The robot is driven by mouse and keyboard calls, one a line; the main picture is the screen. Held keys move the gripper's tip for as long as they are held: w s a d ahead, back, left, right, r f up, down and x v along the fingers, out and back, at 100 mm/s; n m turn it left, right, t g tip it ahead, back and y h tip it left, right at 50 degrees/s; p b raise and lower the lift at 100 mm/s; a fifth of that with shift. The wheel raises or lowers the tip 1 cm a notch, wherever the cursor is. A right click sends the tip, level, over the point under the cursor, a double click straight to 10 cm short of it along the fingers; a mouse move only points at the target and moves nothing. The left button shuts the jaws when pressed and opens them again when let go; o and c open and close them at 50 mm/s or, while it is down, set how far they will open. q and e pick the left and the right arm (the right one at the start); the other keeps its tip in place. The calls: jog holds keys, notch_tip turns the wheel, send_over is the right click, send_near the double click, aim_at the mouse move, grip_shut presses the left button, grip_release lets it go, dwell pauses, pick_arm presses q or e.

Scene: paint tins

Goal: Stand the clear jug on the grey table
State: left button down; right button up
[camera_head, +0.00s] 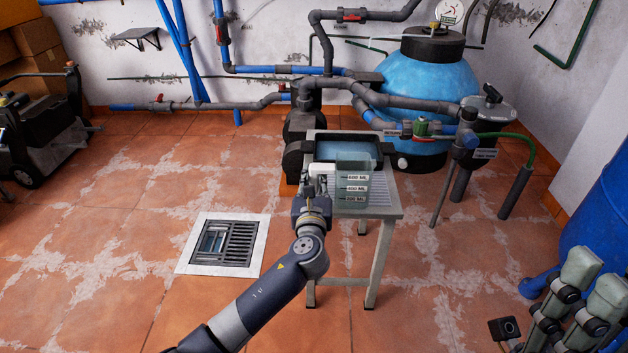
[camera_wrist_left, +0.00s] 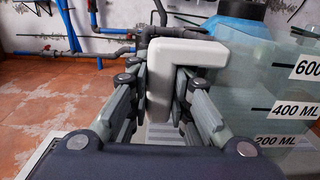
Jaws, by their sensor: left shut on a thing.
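The clear jug (camera_head: 353,183), marked with 200, 400 and 600 ML lines, is upright at the front of the grey table (camera_head: 396,211). It also shows in the left wrist view (camera_wrist_left: 268,90), at the right. My left gripper (camera_head: 318,183) is shut on its pale handle (camera_wrist_left: 185,58), with a finger on each side in the left wrist view (camera_wrist_left: 170,92). I cannot tell whether the jug's base touches the table. My right gripper (camera_head: 594,280) shows partly at the lower right, well away from the table; its opening is unclear.
A dark-rimmed basin of bluish water (camera_head: 325,150) is at the table's back, behind the jug. A ribbed white surface (camera_head: 380,190) lies right of the jug. A blue tank (camera_head: 425,90) and pipes stand behind. A floor drain (camera_head: 240,243) is left.

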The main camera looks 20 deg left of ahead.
pick_arm(q)
jog(key=shift+f, duration=0.2)
jog(key=c, duration=1.5)
grip_release()
jog(key=shift+o, duration=0.2)
jog(key=shift+r, duration=0.1)
